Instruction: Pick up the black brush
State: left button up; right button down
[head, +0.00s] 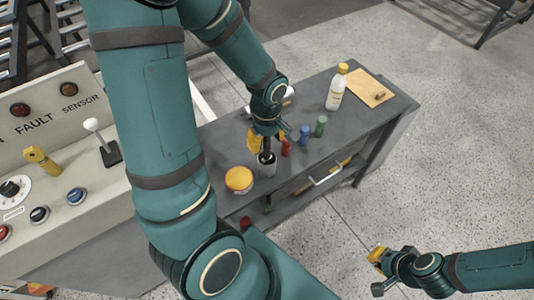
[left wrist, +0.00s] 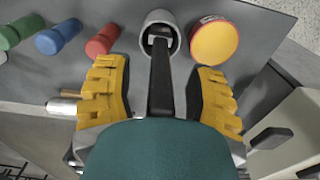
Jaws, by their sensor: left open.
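The black brush (left wrist: 161,82) stands upright in a grey cup (left wrist: 150,20), its dark handle pointing up toward my left wrist camera. In the head view the brush (head: 267,156) shows as a dark shape at the top of the cup (head: 266,169). My left gripper (left wrist: 160,95) is open, with a yellow finger on each side of the handle and visible gaps between. In the head view my left gripper (head: 266,143) is directly above the cup, partly hiding the brush. My right gripper (head: 378,257) is away from the table, over the floor at lower right; its opening is unclear.
A yellow-and-red round tub (head: 239,179) stands left of the cup. Red (head: 286,148), blue (head: 304,134) and green (head: 320,126) small cylinders stand to the right. A white bottle (head: 335,91) and a wooden board (head: 368,91) are farther back on the grey table (head: 389,108).

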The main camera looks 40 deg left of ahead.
pick_arm(q)
jog(key=shift+o, duration=0.2)
grip_shut()
dwell(0.7)
